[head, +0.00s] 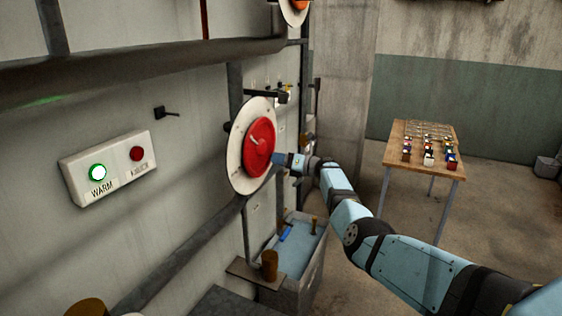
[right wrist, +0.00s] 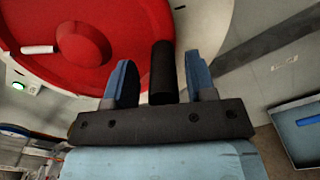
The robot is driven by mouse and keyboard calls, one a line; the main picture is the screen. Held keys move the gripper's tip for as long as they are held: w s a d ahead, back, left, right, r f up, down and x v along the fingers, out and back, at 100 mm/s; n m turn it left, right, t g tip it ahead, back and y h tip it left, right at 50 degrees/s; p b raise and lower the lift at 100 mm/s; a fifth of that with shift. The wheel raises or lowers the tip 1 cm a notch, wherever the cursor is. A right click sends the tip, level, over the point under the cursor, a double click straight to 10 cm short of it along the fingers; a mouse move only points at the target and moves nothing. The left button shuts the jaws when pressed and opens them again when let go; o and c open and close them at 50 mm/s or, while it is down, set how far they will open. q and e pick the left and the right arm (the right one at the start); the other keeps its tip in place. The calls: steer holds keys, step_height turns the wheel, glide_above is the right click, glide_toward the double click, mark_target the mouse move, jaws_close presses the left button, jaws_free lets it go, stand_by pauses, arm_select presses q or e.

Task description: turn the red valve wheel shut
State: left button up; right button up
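The red valve wheel (head: 263,135) is a solid red disc on a round white backplate (head: 236,160), mounted on the wall. It fills the upper left of the right wrist view (right wrist: 110,20), with a raised red hub and a short white mark. My right gripper (head: 277,159) is at the wheel's right edge. In the right wrist view its two blue fingers (right wrist: 161,80) stand apart, one on each side of a black upright handle (right wrist: 162,65) at the wheel's rim. Gaps show between the handle and both fingers. My left gripper is not in view.
A white panel (head: 120,155) with a lit green button marked WARM and a red button is on the wall at left. Pipes (head: 150,68) run along the wall. A blue-topped basin (head: 300,250) stands below the wheel. A wooden table (head: 400,128) with small coloured items stands at right.

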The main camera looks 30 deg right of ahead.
steer(key=shift+s+d+f, duration=0.15)
steer(key=shift+s+d, duration=0.25)
steer(key=v, duration=1.2)
steer(key=shift+s+d, duration=0.2)
steer(key=shift+s, duration=0.15)
